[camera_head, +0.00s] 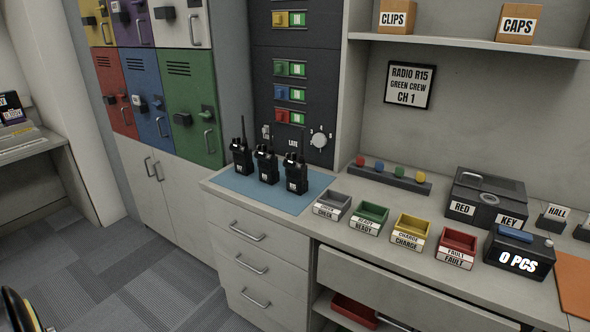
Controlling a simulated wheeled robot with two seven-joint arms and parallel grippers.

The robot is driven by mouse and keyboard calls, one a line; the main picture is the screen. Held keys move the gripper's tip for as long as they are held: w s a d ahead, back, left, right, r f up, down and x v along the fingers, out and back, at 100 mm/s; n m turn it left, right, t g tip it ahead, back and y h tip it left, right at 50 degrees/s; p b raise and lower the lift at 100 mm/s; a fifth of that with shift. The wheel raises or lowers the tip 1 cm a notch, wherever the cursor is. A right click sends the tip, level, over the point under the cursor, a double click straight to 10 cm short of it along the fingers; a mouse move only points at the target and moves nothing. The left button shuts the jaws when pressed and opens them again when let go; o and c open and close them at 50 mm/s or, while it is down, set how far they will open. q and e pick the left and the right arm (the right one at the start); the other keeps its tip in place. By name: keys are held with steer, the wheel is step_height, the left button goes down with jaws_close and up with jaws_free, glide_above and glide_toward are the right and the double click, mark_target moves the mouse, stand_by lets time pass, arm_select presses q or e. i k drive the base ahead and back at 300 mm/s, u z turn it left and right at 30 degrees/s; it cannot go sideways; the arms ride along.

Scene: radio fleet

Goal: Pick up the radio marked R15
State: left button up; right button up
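Three black handheld radios with antennas stand upright in a row on a blue mat (273,202) at the left end of the counter: a left radio (241,160), a middle radio (266,168) and a right radio (296,178). Each has a small light label on its front, too small to read, so I cannot tell which is R15. A framed sign (409,86) on the back wall reads "RADIO R15 GREEN CREW CH 1". Neither of my grippers is in view.
Right of the mat, grey (332,206), green (369,218), yellow (411,231) and red (456,247) trays line the counter. A black "RED KEY" box (486,199) and a "0 PCS" device (519,254) stand farther right. Coloured lockers (199,105) stand left.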

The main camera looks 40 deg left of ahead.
mark_target(297, 182)
steer(key=z, duration=0.1)
steer(key=k, duration=0.4)
steer(key=u, duration=1.2)
steer(key=i, duration=0.85)
steer(key=u, duration=0.4)
